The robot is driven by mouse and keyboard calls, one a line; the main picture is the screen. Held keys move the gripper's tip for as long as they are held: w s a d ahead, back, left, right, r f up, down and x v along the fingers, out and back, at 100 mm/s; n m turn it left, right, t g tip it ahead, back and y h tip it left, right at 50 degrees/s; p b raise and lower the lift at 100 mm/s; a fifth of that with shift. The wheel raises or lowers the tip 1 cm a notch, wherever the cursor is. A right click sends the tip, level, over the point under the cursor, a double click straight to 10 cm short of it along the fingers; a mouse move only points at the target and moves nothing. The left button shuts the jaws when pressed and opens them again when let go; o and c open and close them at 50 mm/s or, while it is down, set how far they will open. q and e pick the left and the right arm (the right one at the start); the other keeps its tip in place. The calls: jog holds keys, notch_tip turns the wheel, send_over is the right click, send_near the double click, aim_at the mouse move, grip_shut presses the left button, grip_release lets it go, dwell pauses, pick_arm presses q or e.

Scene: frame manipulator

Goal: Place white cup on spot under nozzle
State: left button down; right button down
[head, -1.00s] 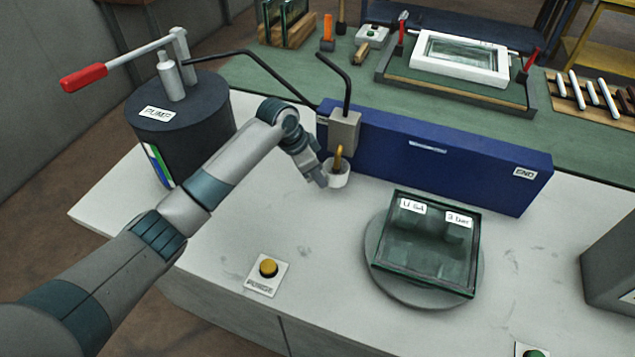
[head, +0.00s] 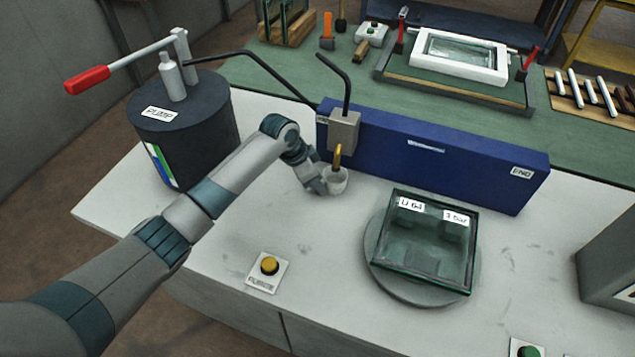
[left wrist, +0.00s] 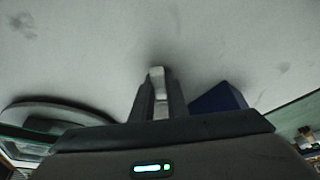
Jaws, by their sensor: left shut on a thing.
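The white cup (head: 338,183) stands upright on or just above the white table, below the brass nozzle (head: 338,156) of the grey block on the blue box. My left gripper (head: 324,184) is at the cup's left side, shut on it; the fingertips are partly hidden by the cup and the wrist. In the left wrist view the gripper fingers (left wrist: 158,95) show close together with a pale strip between them. The spot under the cup is hidden. My right gripper is in neither view.
A black pump drum (head: 183,130) with a red-handled lever stands at the left. A glass box (head: 425,245) rests on a round grey turntable (head: 425,296) to the right. A yellow purge button (head: 269,266) is at the front. The blue box (head: 440,155) stands behind the cup.

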pick_arm(q)
jog(key=c, duration=1.7)
grip_release()
jog(key=shift+c, duration=0.2)
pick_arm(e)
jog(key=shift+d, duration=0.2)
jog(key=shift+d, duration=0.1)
